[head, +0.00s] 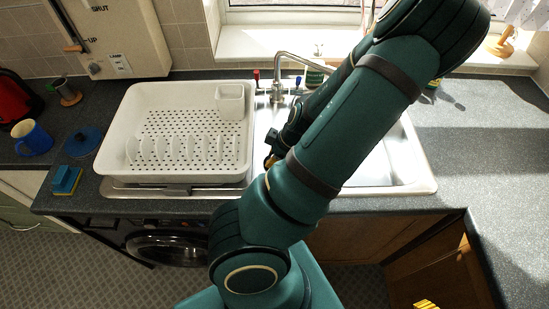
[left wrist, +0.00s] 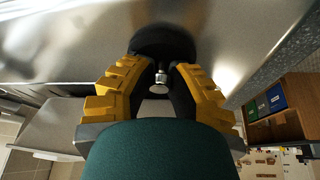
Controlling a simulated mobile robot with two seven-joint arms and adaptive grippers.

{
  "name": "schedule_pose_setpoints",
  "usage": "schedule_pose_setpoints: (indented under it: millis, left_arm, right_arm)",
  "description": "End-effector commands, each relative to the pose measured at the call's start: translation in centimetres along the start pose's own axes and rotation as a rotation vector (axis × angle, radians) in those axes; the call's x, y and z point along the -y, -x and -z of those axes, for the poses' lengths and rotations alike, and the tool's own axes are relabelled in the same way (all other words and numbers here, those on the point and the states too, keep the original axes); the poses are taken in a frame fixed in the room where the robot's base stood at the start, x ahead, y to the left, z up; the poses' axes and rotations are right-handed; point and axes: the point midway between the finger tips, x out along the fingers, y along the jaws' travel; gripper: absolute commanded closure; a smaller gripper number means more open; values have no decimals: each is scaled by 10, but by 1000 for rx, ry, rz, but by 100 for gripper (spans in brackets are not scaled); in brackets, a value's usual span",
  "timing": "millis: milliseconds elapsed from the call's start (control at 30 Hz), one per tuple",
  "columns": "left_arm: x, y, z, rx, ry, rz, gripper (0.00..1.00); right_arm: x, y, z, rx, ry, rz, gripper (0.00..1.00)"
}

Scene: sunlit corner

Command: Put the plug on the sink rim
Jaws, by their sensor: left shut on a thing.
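The plug (left wrist: 165,40) is a dark round disc with a small metal knob, seen in the left wrist view. My left gripper (left wrist: 160,74) is shut on it, with yellow ridged fingers on either side of the knob. Bright steel lies behind the plug; I cannot tell whether they touch. In the head view a bit of my left gripper (head: 270,160) shows beside the arm, over the sink's left part, and the plug is hidden. The steel sink rim (head: 385,190) shows at the front. A yellow ridged tip of my right gripper (head: 426,304) shows at the bottom edge.
A white dish rack (head: 187,170) stands left of the basin. The tap (head: 280,85) rises behind the sink. A blue mug (head: 32,138), a blue lid (head: 82,141) and a sponge (head: 65,181) sit at the left. The right worktop (head: 480,150) is clear.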

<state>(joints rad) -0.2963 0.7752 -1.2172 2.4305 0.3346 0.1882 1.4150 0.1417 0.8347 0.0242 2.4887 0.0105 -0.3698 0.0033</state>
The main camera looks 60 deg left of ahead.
Motion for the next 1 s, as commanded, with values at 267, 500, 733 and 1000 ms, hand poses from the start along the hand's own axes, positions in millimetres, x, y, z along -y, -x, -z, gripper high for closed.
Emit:
schedule_pose_setpoints:
  millis: [267, 500, 733, 1000]
  left_arm:
    - [0, -3, -1, 0, -1, 0, 58]
    - [0, -3, -1, 0, -1, 1, 55]
    - [0, 9, 0, 0, -2, 0, 55]
    - [0, 61, 1, 0, -4, -4, 55]
  right_arm:
    - [-1, -2, 0, 0, 0, 0, 53]
    - [-1, -2, 0, 0, 0, 0, 53]
    - [2, 5, 0, 0, 0, 1, 53]
    - [10, 30, 3, 1, 0, 5, 53]
